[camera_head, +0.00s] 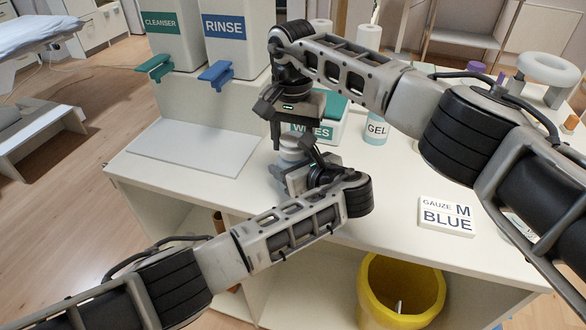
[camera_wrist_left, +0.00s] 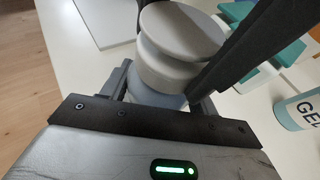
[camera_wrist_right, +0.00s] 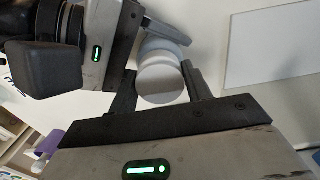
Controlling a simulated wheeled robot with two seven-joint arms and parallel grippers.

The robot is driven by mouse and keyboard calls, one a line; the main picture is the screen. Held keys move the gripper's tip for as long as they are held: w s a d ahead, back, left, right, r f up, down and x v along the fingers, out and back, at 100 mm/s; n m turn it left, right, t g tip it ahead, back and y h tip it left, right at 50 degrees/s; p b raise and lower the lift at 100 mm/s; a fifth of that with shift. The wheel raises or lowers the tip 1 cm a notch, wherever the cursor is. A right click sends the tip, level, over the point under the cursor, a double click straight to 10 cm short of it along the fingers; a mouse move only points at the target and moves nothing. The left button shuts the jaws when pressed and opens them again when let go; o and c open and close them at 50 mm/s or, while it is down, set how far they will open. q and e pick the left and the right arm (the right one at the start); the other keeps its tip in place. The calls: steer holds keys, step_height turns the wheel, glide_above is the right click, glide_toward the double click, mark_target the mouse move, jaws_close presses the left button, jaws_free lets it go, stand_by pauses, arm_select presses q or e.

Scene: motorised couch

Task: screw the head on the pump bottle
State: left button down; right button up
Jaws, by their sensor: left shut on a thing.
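My left gripper (camera_head: 290,176) is shut on the bottle low down. My right gripper (camera_head: 281,140) is above, pointing down, its fingers apart on either side of the round top. Any gap between those fingers and the top is very small. Much of the bottle is hidden by the grippers.
A white board (camera_head: 195,146) lies at the left of the table. A teal-lidded wipes box (camera_head: 327,130) and a gel bottle (camera_head: 377,128) stand close behind the grippers. A gauze box (camera_head: 446,217) lies at right. CLEANSER (camera_head: 166,27) and RINSE (camera_head: 225,30) dispensers stand behind.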

arm_select(q)
steer(key=shift+d, duration=0.1)
arm_select(e)
steer(key=c, duration=0.4)
steer(key=m, duration=0.3)
steer(key=shift+a, duration=0.1)
steer(key=o, duration=1.1)
arm_select(q)
steer(key=shift+a, duration=0.2)
arm_select(e)
steer(key=shift+r, duration=2.3)
arm_select(q)
steer(key=shift+d, duration=0.1)
